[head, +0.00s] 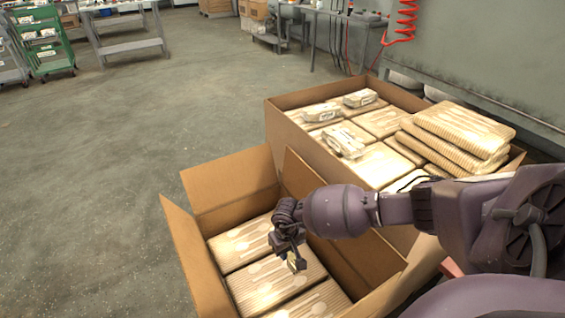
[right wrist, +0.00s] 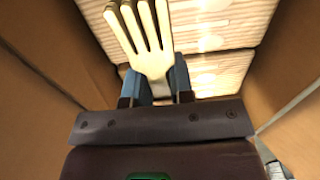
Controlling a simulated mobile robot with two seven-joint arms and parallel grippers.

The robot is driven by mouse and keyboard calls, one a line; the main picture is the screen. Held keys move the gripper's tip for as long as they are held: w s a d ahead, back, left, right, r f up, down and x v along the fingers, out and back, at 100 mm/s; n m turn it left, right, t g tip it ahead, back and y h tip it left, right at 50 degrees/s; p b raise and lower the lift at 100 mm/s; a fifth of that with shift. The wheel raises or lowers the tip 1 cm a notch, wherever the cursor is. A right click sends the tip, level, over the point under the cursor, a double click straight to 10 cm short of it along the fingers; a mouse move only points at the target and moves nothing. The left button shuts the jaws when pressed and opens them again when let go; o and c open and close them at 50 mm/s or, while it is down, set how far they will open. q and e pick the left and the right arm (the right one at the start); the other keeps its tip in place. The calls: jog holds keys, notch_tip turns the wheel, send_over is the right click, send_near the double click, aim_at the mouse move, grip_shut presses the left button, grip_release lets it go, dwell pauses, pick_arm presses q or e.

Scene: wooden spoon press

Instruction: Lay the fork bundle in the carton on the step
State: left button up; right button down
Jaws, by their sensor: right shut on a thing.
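My right gripper (head: 290,250) hangs inside the nearer open cardboard carton (head: 232,180), above the packs there. In the right wrist view my right gripper (right wrist: 157,88) is shut on the fork bundle (right wrist: 147,42), pale wooden forks with the tines pointing away from the palm. In the head view only a small pale bit of the bundle shows at the fingertips. Whether the bundle touches the packs below cannot be told. My left gripper is not in view.
Wrapped packs with spoon prints (head: 275,283) fill the near carton's floor. A second, fuller carton (head: 290,98) adjoins it behind, with stacked packs (head: 460,130) on its right. Carton walls stand close around my right gripper. Open concrete floor lies left.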

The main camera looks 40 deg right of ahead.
jog(key=b, duration=0.1)
send_over(286, 273)
notch_tip(286, 273, down, 5)
jog(key=shift+s+f, duration=0.1)
jog(key=shift+d+f, duration=0.1)
jog(key=shift+f, duration=0.05)
notch_tip(286, 273, down, 4)
jog(key=shift+f+b, duration=0.1)
jog(key=shift+b, duration=0.75)
jog(key=shift+f, duration=0.1)
jog(key=shift+r, duration=0.2)
jog(key=shift+f, duration=0.2)
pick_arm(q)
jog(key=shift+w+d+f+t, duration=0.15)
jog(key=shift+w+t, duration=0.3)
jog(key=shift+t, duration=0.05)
pick_arm(e)
jog(key=c, duration=1)
grip_release()
